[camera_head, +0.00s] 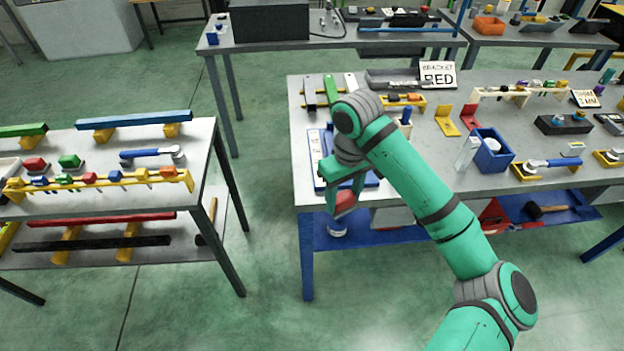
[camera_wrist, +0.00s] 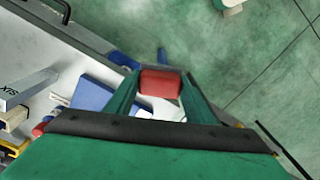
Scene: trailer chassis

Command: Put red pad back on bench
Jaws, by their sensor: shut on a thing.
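In the wrist view, the red pad (camera_wrist: 160,83) sits between the two green fingers of my gripper (camera_wrist: 158,92), which is shut on it. In the head view, my gripper (camera_head: 344,188) is at the front left edge of the right-hand bench (camera_head: 308,187), and the red pad (camera_head: 346,201) shows just below the fingers. The pad looks to be at or just beyond the bench edge; its height over the top is hard to tell. A blue flat tray (camera_head: 318,160) lies on the bench corner beside my gripper, partly hidden by my arm.
A "RED" sign (camera_head: 438,74), a yellow bracket (camera_head: 446,121) and a blue bin (camera_head: 492,150) stand on the bench. The left table (camera_head: 205,140) carries coloured bars and blocks. Green floor lies open between the tables. A blue lower shelf (camera_head: 385,238) is under the bench.

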